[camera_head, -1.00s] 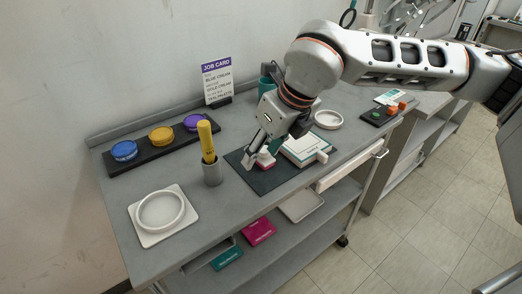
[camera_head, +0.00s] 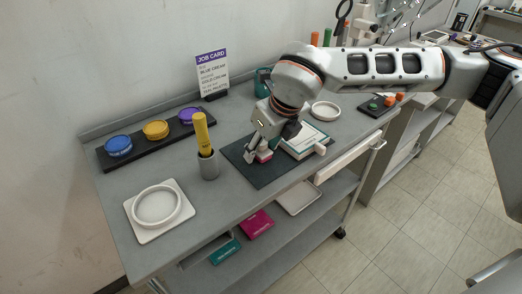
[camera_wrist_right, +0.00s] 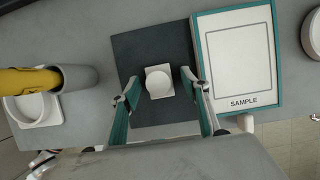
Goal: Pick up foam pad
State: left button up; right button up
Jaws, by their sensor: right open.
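In the wrist view the fingers of my right gripper (camera_wrist_right: 159,87) are apart, one on each side of the pad, with visible gaps. The fingers partly hide the pad in the head view. My left gripper is not in view.
A teal-edged sample board (camera_wrist_right: 238,55) lies close beside the pad. A grey cup (camera_head: 208,165) with a yellow tube (camera_head: 201,132) stands left of the mat.

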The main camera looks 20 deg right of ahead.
aim_at(263, 143)
jog(key=shift+r, duration=0.1)
jog(key=c, duration=1)
jog(key=shift+r, duration=0.1)
jog(key=shift+r, duration=0.55)
notch_tip(263, 143, up, 19)
jog(key=p, duration=0.2)
jog(key=shift+f, duration=0.1)
